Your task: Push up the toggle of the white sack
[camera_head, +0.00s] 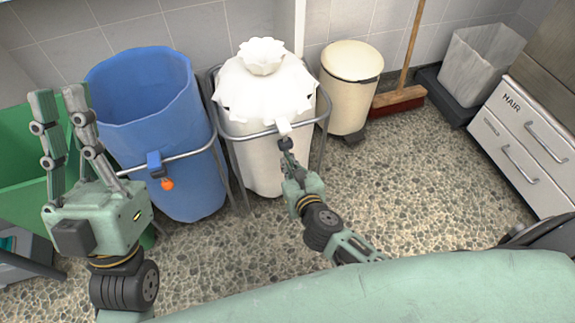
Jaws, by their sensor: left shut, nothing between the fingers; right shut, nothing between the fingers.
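The white sack (252,155) hangs in a grey metal frame (245,136), its top drawn together into a ruffled tuft (262,55). A small white piece (284,127), which looks like its toggle, sits at the front rail. My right gripper (286,146) is shut and empty, its tips just below this piece; I cannot tell whether they touch it. The gripper hides part of the sack's front. My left gripper (58,98) is shut and empty, raised at the left in front of the green bin, away from the white sack.
A blue sack (180,190) with an orange ball (167,184) stands open left of the white one. A green bin (20,150) is at far left. A cream bin (345,100), broom (398,100) and drawer unit (520,150) stand right.

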